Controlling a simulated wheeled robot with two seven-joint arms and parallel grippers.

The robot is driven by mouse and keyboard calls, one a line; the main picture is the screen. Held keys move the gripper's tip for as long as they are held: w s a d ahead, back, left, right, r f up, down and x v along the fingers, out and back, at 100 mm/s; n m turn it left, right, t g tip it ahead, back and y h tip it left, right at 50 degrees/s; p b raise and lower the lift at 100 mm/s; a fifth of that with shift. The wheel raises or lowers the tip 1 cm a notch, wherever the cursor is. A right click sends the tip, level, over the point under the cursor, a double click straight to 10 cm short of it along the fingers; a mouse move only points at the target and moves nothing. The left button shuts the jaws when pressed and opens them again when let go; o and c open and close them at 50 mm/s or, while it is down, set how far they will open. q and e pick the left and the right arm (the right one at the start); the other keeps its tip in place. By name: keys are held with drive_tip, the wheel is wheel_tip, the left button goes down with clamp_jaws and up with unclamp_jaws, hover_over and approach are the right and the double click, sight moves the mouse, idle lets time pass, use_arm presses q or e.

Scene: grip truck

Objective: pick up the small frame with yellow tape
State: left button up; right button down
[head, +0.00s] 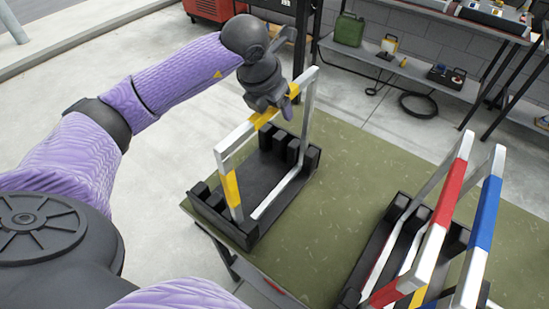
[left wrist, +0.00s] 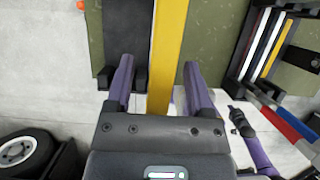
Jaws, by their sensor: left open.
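The small frame with yellow tape (head: 237,139) is white with yellow bands on its top bar and near leg. It stands upright in a black slotted holder (head: 215,212) on the green table. My left gripper (head: 279,106) is at the frame's top bar, over the yellow band. In the left wrist view, the yellow band (left wrist: 168,45) runs between the two open purple fingers (left wrist: 159,72), with a gap on each side. My right gripper (left wrist: 238,120) shows small in the left wrist view; its jaws are too small to read.
A second black holder at the right carries frames with red tape (head: 451,192) and blue tape (head: 486,214). The green table mat (head: 335,215) is clear between the holders. Metal shelving (head: 425,70) with a green can (head: 349,30) stands behind.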

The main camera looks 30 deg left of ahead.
use_arm(q)
drive_tip(key=shift+f, duration=0.1)
clamp_jaws()
idle(0.7)
idle(0.8)
